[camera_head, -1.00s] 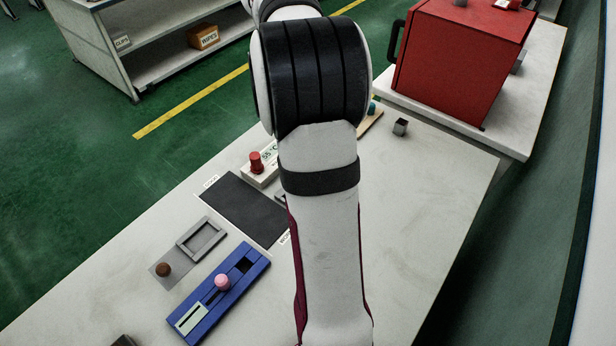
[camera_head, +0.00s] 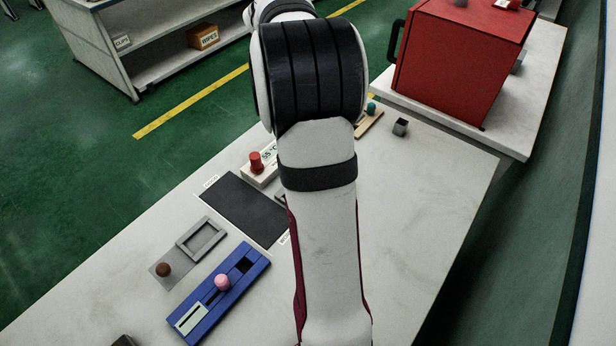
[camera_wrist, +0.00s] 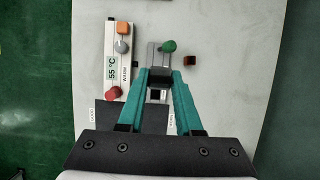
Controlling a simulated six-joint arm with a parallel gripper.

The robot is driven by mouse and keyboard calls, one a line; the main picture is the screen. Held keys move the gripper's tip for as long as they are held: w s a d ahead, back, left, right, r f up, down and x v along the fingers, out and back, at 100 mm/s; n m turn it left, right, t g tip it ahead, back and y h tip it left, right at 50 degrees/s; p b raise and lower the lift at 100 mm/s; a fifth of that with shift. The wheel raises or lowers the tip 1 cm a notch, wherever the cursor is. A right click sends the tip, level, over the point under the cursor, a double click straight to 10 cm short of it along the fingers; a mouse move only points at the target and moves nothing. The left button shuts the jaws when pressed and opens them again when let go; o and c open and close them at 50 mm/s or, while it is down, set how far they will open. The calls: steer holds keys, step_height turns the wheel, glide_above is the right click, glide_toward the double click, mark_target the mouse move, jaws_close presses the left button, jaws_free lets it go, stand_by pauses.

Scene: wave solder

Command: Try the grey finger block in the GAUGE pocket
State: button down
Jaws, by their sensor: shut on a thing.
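My gripper (camera_wrist: 160,76) shows in the wrist view, its two teal fingers closing on a small dark grey block (camera_wrist: 159,79), which I take as the grey finger block. It is above the white bench, just on the near side of a green knob (camera_wrist: 168,46) on a narrow plate. A part with a pale square window lies below the held block. In the head view my arm hides the gripper and the block. No GAUGE label is readable, so I cannot tell which pocket is the GAUGE pocket.
A white 55 °C strip (camera_wrist: 111,68) with orange, grey and red knobs stands left. A dark mat (camera_head: 243,208) lies near it. A blue fixture (camera_head: 252,266) and grey tray (camera_head: 201,240) sit front left. A small dark cup (camera_head: 400,127) stands right.

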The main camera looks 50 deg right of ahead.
steer(key=shift+f, duration=10.7)
steer(key=shift+f, duration=0.25)
